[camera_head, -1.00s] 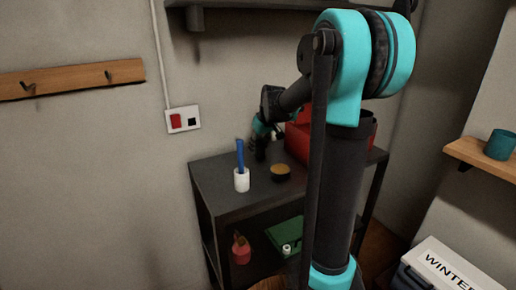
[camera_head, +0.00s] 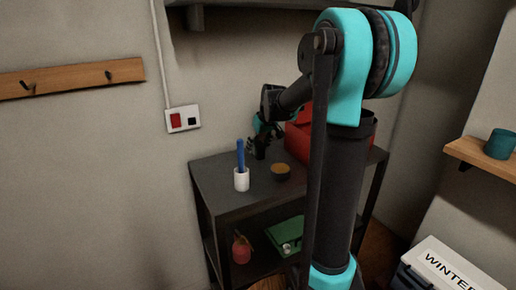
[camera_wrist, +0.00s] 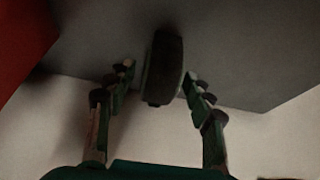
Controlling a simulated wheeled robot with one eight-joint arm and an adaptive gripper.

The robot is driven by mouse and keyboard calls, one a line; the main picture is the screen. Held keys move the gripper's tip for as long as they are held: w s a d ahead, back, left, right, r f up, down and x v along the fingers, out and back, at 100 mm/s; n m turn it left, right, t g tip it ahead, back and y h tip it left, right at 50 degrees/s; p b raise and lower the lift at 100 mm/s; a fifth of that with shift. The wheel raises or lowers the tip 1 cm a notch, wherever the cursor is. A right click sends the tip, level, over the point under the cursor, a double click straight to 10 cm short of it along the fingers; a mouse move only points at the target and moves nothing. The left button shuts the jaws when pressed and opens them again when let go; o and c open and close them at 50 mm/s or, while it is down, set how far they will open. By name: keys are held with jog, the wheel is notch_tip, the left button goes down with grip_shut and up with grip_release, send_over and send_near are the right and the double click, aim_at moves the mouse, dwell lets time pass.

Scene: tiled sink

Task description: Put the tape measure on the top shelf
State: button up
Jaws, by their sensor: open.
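In the wrist view a dark, rounded thing (camera_wrist: 163,68), probably the tape measure, stands on edge on the dark top (camera_wrist: 235,60) of the shelf unit. My gripper (camera_wrist: 157,75) is open, with one finger on either side of it. Gaps show between the thing and both fingertips. In the head view my gripper (camera_head: 257,145) is low over the back of the shelf unit's top (camera_head: 215,180), by the wall. I cannot make out the tape measure clearly there.
A red box (camera_head: 298,140) stands right of my gripper. A white cup with a blue stick (camera_head: 241,180) and a round, brown-topped tin (camera_head: 281,172) stand nearer the front. A red object (camera_head: 241,250) and a green one (camera_head: 287,234) are on the lower shelf.

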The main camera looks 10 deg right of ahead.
jog(key=v, duration=1.1)
jog(key=shift+r, duration=0.35)
jog(key=shift+s+f, duration=0.1)
jog(key=shift+s, duration=0.15)
